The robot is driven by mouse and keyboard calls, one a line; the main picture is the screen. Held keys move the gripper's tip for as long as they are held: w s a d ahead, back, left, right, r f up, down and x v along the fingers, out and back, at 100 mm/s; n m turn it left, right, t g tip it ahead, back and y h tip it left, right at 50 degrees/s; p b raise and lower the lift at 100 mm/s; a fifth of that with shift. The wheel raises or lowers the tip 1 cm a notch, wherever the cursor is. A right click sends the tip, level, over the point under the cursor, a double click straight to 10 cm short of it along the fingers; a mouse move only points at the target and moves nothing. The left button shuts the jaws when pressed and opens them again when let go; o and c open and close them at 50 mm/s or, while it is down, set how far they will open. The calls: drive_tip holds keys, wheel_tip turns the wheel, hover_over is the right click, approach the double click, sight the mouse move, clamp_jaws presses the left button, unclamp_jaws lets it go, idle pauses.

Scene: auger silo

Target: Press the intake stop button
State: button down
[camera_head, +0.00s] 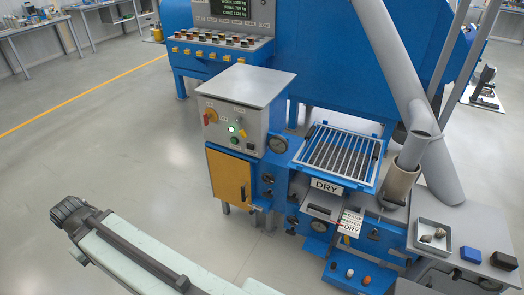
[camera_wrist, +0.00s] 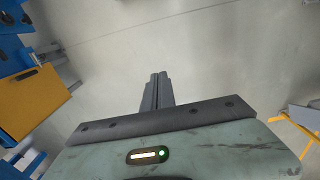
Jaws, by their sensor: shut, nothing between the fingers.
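A grey control box (camera_head: 245,85) stands on a blue and orange cabinet in the middle of the head view. Its front panel holds a red control on a yellow base (camera_head: 211,117), a brightly lit green one (camera_head: 234,129), a green button (camera_head: 235,140) and small dark parts. The labels are too small to read, so I cannot tell which is the intake stop button. My gripper (camera_wrist: 158,78) is shut and empty, above bare floor in the wrist view. The panel's controls are not visible there. The cabinet's orange door (camera_wrist: 35,100) shows at the left, apart from my fingers.
A blue machine (camera_head: 325,65) with a row of buttons (camera_head: 215,40) stands behind the box. A barred grate (camera_head: 340,150), a grey pipe (camera_head: 400,75) and a tray (camera_head: 420,235) lie right. Open floor (camera_head: 120,130) lies left of the cabinet.

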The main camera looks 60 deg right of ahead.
drive_tip(key=shift+a+f, duration=0.2)
drive_tip(key=shift+a, duration=0.05)
drive_tip(key=w+d+f+m+t+y+b, duration=0.3)
drive_tip(key=w+d+f+m+t+b, duration=0.3)
drive_tip(key=w+d+f+m+b, duration=0.4)
drive_tip(key=w+d+r+m+t+h+b, duration=0.1)
drive_tip(key=d+m+t+b, duration=0.25)
drive_tip(key=d, duration=0.55)
drive_tip(key=w+d+r+m+t+h+b, duration=0.1)
drive_tip(key=d+r+m+t+b, duration=0.15)
drive_tip(key=d+b, duration=0.45)
drive_tip(key=s+d+m+h+b, duration=0.3)
drive_tip(key=s+d+m, duration=0.3)
drive_tip(key=d, duration=0.6)
drive_tip(key=s+d+m+h+b, duration=0.2)
drive_tip(key=s+d+m+h, duration=0.3)
drive_tip(key=d, duration=0.7)
drive_tip(key=s+d+m+h+b, duration=0.3)
drive_tip(key=s+d+m+h, duration=0.2)
drive_tip(key=d, duration=0.8)
drive_tip(key=s+m, duration=0.3)
drive_tip(key=shift+s+f+b, duration=0.15)
drive_tip(key=shift+s+b, duration=0.15)
drive_tip(key=shift+b, duration=0.05)
